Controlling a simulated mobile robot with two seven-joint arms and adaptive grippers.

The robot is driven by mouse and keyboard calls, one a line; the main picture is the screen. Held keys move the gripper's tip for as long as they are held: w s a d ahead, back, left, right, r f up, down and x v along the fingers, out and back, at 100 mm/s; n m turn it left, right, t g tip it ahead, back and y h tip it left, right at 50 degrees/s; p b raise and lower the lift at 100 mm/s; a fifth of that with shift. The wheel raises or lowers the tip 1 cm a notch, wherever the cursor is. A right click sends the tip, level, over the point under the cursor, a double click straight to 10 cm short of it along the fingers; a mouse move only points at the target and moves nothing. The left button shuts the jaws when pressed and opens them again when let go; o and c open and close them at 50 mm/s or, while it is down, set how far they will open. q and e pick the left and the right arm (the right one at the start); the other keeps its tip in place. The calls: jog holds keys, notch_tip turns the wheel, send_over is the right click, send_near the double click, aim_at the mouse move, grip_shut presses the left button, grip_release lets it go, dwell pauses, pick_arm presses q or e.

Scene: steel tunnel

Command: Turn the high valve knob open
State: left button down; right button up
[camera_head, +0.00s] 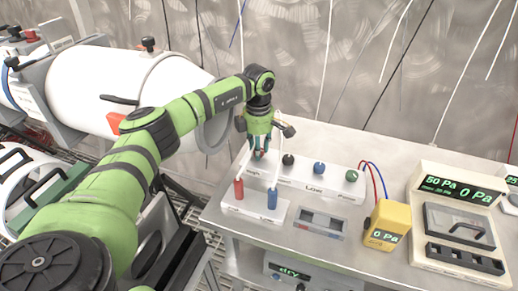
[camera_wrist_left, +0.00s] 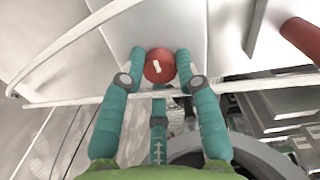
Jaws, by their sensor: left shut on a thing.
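The high valve knob is a round red knob (camera_wrist_left: 160,66) with a short white mark, seen in the left wrist view between my fingertips. It sits at the left end of a white valve box (camera_head: 337,187) on the steel table. My left gripper (camera_head: 260,152) reaches down on it from above, and its teal fingers are shut on it from both sides. In the head view the fingers mostly hide this knob. A black knob (camera_head: 288,160), a blue knob (camera_head: 319,168) and a green knob (camera_head: 351,176) stand to its right. My right gripper is not in view.
In front stands a white block with a red cylinder (camera_head: 239,189) and a blue cylinder (camera_head: 272,199). A yellow gauge (camera_head: 387,225) and a white pressure unit (camera_head: 455,258) are to the right. A large white cylinder (camera_head: 125,85) lies behind my left arm.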

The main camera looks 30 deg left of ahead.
pick_arm(q)
jog(key=shift+s+a+f+m, duration=0.15)
jog(key=shift+s+f+m, duration=0.05)
jog(key=shift+m, duration=0.3)
jog(key=c, duration=0.9)
grip_release()
jog(key=shift+a+r, duration=0.1)
jog(key=shift+w+r, duration=0.1)
jog(key=shift+r, duration=0.35)
notch_tip(320, 180, up, 11)
